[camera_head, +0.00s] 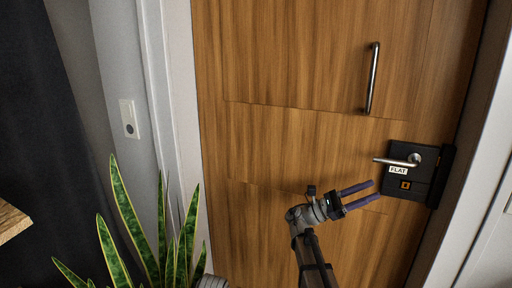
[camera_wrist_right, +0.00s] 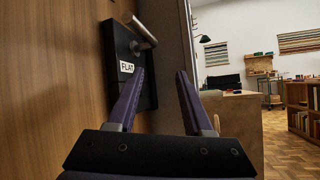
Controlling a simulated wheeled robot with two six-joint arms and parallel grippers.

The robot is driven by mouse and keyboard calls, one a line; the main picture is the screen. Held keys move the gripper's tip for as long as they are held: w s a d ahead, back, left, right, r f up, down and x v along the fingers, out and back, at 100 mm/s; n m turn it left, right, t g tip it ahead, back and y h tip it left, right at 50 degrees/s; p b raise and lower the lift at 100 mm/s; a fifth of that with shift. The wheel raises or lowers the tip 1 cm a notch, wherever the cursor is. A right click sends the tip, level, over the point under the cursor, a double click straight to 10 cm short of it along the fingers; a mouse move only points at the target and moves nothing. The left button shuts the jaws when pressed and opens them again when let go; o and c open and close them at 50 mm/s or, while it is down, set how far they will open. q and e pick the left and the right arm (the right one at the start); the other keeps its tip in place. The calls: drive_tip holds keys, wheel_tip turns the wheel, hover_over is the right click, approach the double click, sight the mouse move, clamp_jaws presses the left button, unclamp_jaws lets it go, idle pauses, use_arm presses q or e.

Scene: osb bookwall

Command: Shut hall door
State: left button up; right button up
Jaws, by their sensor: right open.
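The hall door (camera_head: 290,70) is a tall wood-grain panel that fills most of the head view. A vertical metal pull bar (camera_head: 373,78) is on its upper right part. Below it a black lock plate (camera_head: 420,165) carries a metal lever handle (camera_head: 398,161) and a white "FLAT" label. My right gripper (camera_head: 376,190) is open and empty, just left of and below the plate. In the right wrist view the fingers (camera_wrist_right: 160,72) point towards the plate (camera_wrist_right: 128,65), with no clear contact. The head view does not show clearly whether the door sits flush in its frame. My left gripper is not in view.
A spiky potted plant (camera_head: 130,230) stands at the lower left, near the white door frame (camera_head: 180,100). A wall switch (camera_head: 129,119) is beyond it. In the right wrist view, a room with a table (camera_wrist_right: 235,115) and a bookshelf (camera_wrist_right: 303,110) shows past the door's edge.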

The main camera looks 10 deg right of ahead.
drive_tip(key=s+a+f+m+t+y, duration=0.1)
drive_tip(key=s+a+f+t+y, duration=0.1)
drive_tip(key=a+f+y, duration=0.35)
drive_tip(key=s+a+f+m+t+y, duration=0.1)
drive_tip(key=s+a+f+t+y, duration=0.15)
drive_tip(key=f, duration=0.65)
drive_tip(key=s+a+f+m+t+y, duration=0.1)
drive_tip(key=a+f+t+y, duration=0.2)
drive_tip(key=f, duration=0.5)
drive_tip(key=s+a+f+m+y, duration=0.2)
drive_tip(key=s+a+f+y, duration=0.2)
drive_tip(key=a, duration=0.3)
drive_tip(key=s+a+f+m+y, duration=0.1)
drive_tip(key=s+a+f+y, duration=0.25)
drive_tip(key=a, duration=0.45)
drive_tip(key=s+a+f+m+y, duration=0.2)
drive_tip(key=s+a+f+y, duration=0.15)
drive_tip(key=a, duration=0.35)
wheel_tip(320, 180, up, 28)
drive_tip(key=p, duration=2.8)
drive_tip(key=shift+s+a+r, duration=0.15)
drive_tip(key=shift+a+r, duration=0.1)
drive_tip(key=shift+g, duration=0.25)
